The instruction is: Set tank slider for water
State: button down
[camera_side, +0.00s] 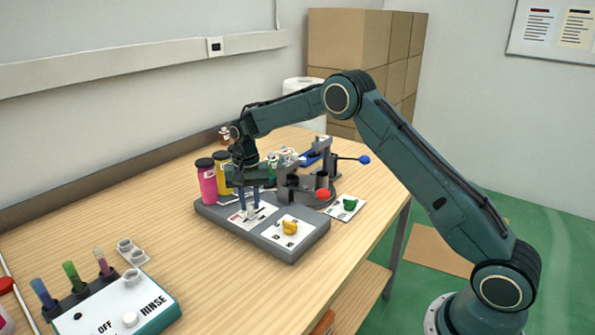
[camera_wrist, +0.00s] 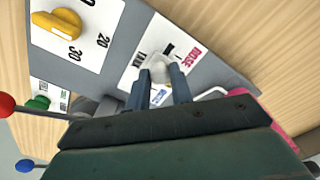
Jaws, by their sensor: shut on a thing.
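The tank slider knob (camera_wrist: 160,72) is a whitish knob on a white label plate (camera_wrist: 188,48) marked TANK and ROSE; a word in blue print by my fingers is partly hidden. In the side view the slider knob (camera_side: 251,212) stands on the grey panel (camera_side: 274,250). My gripper (camera_wrist: 160,88) is shut on the slider knob, its two blue-grey fingers at either side of it. In the side view my gripper (camera_side: 249,203) points down at the panel. The fingers hide part of the plate and slot.
A yellow dial (camera_side: 290,227) sits on the same panel, right of the slider. Pink (camera_side: 207,182) and yellow (camera_side: 222,172) bottles stand behind it. A green knob (camera_side: 349,204) and red-knobbed lever (camera_side: 322,194) are at right. A RINSE box (camera_side: 128,300) is at front left. Bare table lies between.

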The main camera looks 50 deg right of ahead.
aim_at(255, 214)
jog(key=shift+d, duration=0.9)
jog(key=c, duration=1.2)
grip_release()
jog(key=shift+c, duration=0.2)
jog(key=shift+r, duration=0.15)
notch_tip(255, 214, up, 14)
jog(key=shift+f, duration=0.2)
